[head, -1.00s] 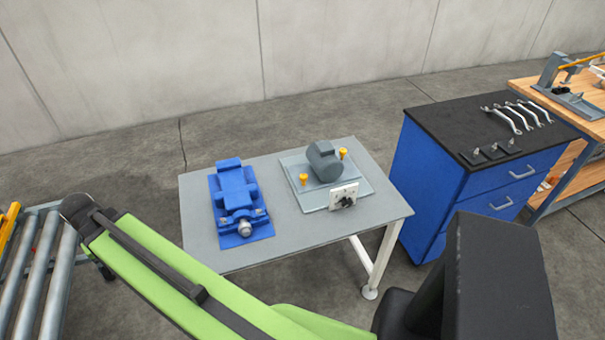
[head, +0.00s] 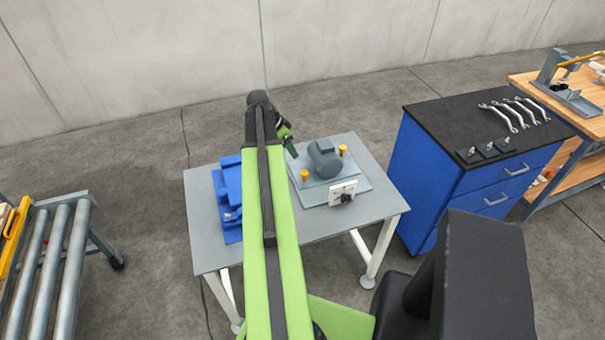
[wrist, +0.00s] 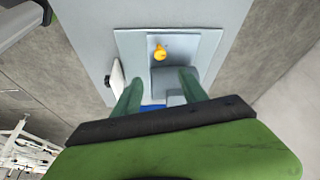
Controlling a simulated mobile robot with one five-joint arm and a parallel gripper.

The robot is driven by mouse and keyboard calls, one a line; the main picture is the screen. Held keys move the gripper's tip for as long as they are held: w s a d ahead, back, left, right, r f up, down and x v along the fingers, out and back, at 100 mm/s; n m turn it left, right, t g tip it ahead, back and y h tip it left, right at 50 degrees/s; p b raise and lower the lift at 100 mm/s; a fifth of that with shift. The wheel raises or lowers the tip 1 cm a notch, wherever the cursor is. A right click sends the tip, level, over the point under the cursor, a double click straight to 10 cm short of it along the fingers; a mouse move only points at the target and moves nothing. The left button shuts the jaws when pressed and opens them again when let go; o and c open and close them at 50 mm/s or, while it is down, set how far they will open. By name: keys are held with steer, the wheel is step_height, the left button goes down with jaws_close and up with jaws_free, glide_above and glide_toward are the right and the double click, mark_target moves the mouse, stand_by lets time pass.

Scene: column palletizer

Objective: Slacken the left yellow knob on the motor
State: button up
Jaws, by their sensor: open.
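The grey motor (head: 323,158) sits on a pale plate on the grey table. The left yellow knob (head: 304,175) stands upright at its left side in the head view; the right yellow knob (head: 343,150) is at its right. My gripper (head: 289,142) is behind and left of the motor, above the table and clear of the knobs. In the wrist view, my two green fingers (wrist: 160,78) are apart with nothing held. A yellow knob (wrist: 160,53) shows beyond the fingertips, untouched. I cannot tell which knob it is.
A white switch box (head: 343,192) stands at the plate's front. My arm partly hides a blue machine (head: 229,190) on the table's left. A blue cabinet (head: 450,175) with wrenches stands right, a roller conveyor (head: 62,250) left. Floor behind the table is clear.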

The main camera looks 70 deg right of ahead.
mark_target(305, 173)
steer(key=b+x, duration=1.4)
steer(key=x, duration=0.2)
steer(key=shift+w+a, duration=0.15)
steer(key=shift+w, duration=0.05)
steer(key=shift+s+d+f+b, duration=0.15)
steer(key=shift+d+f+b, duration=0.05)
steer(key=shift+f+b, duration=0.25)
steer(key=shift+r, duration=0.15)
steer(key=shift+c, duration=0.2)
